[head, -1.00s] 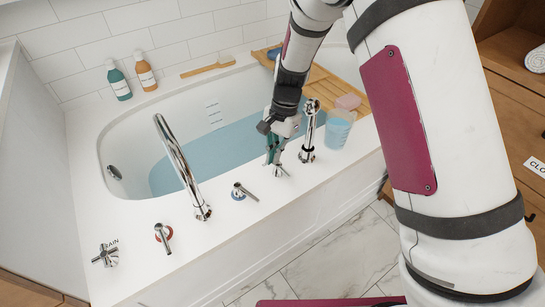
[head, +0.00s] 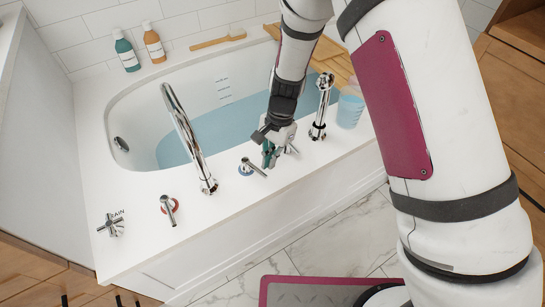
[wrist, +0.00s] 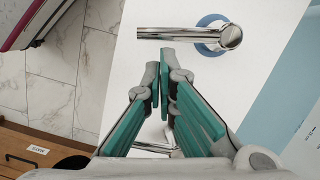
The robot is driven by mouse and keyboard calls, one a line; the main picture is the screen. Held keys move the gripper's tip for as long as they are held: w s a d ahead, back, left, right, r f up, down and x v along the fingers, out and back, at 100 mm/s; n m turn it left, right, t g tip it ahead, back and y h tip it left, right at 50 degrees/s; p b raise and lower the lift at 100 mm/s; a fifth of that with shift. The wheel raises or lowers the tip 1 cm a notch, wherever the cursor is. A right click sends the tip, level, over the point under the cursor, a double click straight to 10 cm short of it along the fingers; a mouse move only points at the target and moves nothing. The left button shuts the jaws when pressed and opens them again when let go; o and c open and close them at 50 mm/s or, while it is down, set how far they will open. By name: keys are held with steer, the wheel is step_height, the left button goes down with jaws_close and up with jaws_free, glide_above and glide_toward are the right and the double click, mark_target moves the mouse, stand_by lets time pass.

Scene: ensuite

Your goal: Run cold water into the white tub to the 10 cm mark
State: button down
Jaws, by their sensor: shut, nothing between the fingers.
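The white tub (head: 95,165) holds blue water (head: 235,125). A white scale (head: 223,90) is on its inner far wall; its numbers are too small to read. The chrome spout (head: 183,130) arches over the tub with no stream visible. The cold lever (head: 254,168) with a blue ring stands on the front rim; the lever (wrist: 170,33) and blue ring (wrist: 211,21) show at the top of the wrist view. My gripper (head: 268,163) is shut and empty, just right of that lever in the head view. Its teal fingertips (wrist: 165,62) appear apart from the lever.
A red-ringed lever (head: 169,207) and a cross-shaped drain knob (head: 112,226) stand to the left. Another chrome lever (head: 292,149) is partly behind my gripper. A hand shower (head: 322,105) and blue cup (head: 350,110) are to the right. Bottles (head: 127,55) stand at the back.

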steer(key=shift+s+a+r+m+p, duration=0.15)
steer(key=shift+s+m+p, duration=0.6)
steer(key=shift+m+p, duration=0.25)
steer(key=shift+s+a+m+t+y+p, duration=0.2)
steer(key=shift+s+m+t+y+p, duration=0.15)
steer(key=shift+m, duration=0.45)
steer(key=w+d, duration=0.1)
steer(key=w+d+r, duration=0.1)
steer(key=d, duration=0.1)
steer(key=shift+w+d+p, duration=0.2)
steer(key=shift+w+p, duration=0.15)
steer(key=w+b+v, duration=0.1)
steer(key=b+v, duration=0.5)
steer(key=v, duration=0.3)
steer(key=shift+w+f+n+b, duration=0.2)
steer(key=shift+w+n+b, duration=0.1)
steer(key=shift+n, duration=0.1)
